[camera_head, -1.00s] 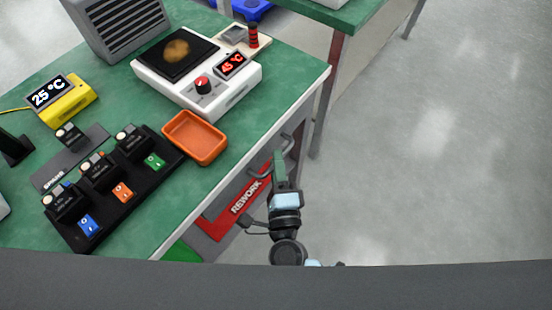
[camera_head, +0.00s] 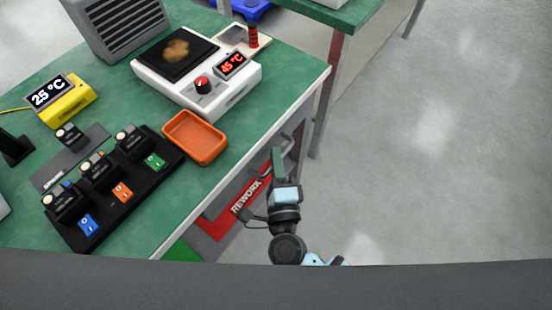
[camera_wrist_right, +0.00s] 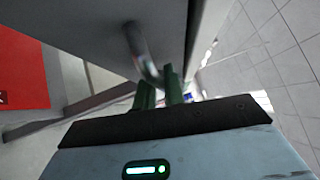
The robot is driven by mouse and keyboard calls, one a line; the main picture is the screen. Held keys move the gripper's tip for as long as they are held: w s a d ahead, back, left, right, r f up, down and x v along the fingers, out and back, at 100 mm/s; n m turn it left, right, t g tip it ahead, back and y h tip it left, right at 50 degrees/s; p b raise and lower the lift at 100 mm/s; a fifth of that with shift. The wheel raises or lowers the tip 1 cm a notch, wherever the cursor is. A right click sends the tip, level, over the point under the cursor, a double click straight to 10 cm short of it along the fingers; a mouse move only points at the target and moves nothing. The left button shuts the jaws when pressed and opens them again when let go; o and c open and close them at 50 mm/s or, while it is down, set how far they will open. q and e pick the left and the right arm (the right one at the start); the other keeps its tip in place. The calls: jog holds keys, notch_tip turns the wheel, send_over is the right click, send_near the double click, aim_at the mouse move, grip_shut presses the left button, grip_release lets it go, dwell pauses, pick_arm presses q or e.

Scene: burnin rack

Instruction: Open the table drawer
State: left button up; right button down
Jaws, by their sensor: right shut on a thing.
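The table drawer is a grey front under the green tabletop's right edge, and it looks closed. Its grey metal handle (camera_wrist_right: 137,45) shows in the right wrist view, curving down to the green fingertips. In the head view part of the handle (camera_head: 287,138) shows beside the fingers. My right gripper (camera_head: 278,160) is at the drawer front, its green fingers shut on the handle; the fingers (camera_wrist_right: 160,92) also show in the wrist view. They hide part of the handle. My left gripper is not in view.
A red REWORK panel (camera_head: 228,209) is below the table edge. On the table (camera_head: 120,222) are an orange tray (camera_head: 196,138), a white hot plate (camera_head: 222,98), a yellow thermometer (camera_head: 72,105) and a black rack (camera_head: 112,212). Open floor (camera_head: 430,190) lies right.

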jog(key=s+d+p, duration=0.1)
jog(key=s+d, duration=0.6)
jog(key=d, duration=0.3)
jog(key=s+d+p, duration=0.1)
jog(key=s+d, duration=0.6)
jog(key=d, duration=0.2)
jog(key=shift+s+d, duration=0.2)
jog(key=shift+d, duration=0.15)
jog(key=c, duration=1.5)
grip_release()
jog(key=s+d+f+b, duration=0.1)
jog(key=s, duration=0.6)
jog(key=shift+s, duration=0.35)
